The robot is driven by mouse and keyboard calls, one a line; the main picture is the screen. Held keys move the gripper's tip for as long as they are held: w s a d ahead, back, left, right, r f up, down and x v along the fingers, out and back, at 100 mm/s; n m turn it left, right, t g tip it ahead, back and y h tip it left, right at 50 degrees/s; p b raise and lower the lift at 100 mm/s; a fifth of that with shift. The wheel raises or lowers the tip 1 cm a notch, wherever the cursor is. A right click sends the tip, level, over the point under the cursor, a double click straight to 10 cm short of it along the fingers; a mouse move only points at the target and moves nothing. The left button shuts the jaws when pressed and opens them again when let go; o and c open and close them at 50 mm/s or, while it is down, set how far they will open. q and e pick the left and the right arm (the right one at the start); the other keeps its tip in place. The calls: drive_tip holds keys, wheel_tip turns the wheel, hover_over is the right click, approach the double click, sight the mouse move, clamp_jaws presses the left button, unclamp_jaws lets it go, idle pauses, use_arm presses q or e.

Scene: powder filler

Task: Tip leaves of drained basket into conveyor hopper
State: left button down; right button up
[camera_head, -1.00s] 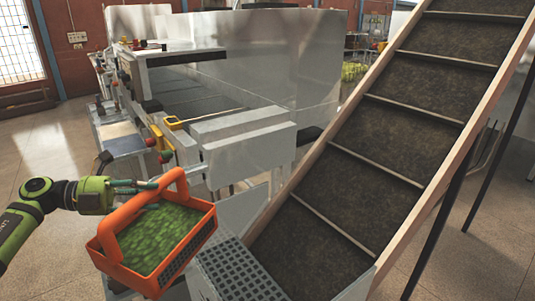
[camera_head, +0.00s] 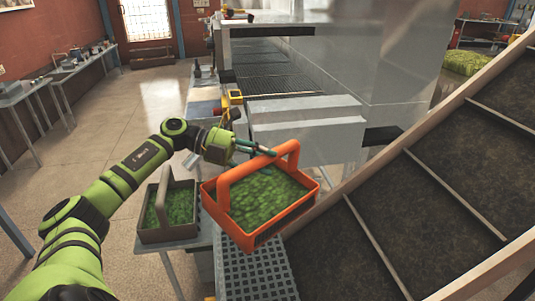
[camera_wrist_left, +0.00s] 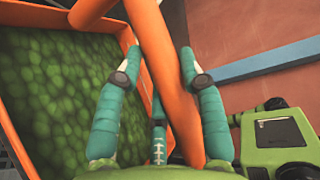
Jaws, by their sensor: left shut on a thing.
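An orange basket (camera_head: 222,214) full of green leaves (camera_head: 262,197) hangs from my left gripper (camera_head: 262,150), which is shut on its handle. In the left wrist view my left gripper's fingers (camera_wrist_left: 155,85) close around the orange handle (camera_wrist_left: 160,60), with the leaves to the left. The basket is roughly level, slightly tilted, above the perforated grey hopper area (camera_head: 255,268) at the conveyor's foot. The inclined conveyor (camera_head: 430,205) with dark cleated belt rises to the right. My right gripper is not in view.
A grey-brown basket (camera_head: 168,232) with green leaves stands on a small metal table to the left of the orange one. A large metal machine (camera_head: 310,125) stands behind. Open floor lies to the left; a side table (camera_head: 60,80) runs along the left wall.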

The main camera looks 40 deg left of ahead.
sight(293, 211)
use_arm(q)
drive_tip(key=d+y, duration=0.1)
drive_tip(key=d+m+y+p, duration=0.1)
drive_tip(key=d+m+y, duration=0.1)
drive_tip(key=shift+s+d+p, duration=0.35)
drive_tip(key=shift+d+p, duration=0.05)
use_arm(e)
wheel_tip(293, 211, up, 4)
drive_tip(key=p, duration=0.2)
use_arm(q)
drive_tip(key=d+f+m+y+b, duration=0.1)
drive_tip(key=f+y, duration=0.1)
drive_tip(key=d+f+m+y, duration=0.1)
drive_tip(key=f+y, duration=0.1)
drive_tip(key=f, duration=0.1)
drive_tip(key=d+f+y+b, duration=0.1)
drive_tip(key=d+f+y, duration=0.1)
drive_tip(key=shift+s+d+f+m+b, duration=0.1)
drive_tip(key=shift+s+f+m+b, duration=0.15)
drive_tip(key=shift+m+b, duration=0.15)
drive_tip(key=shift+d+f+y+b, duration=0.15)
drive_tip(key=shift+f+y+b, duration=0.6)
drive_tip(key=shift+y, duration=0.05)
drive_tip(key=shift+f+m, duration=0.1)
drive_tip(key=shift+m, duration=0.2)
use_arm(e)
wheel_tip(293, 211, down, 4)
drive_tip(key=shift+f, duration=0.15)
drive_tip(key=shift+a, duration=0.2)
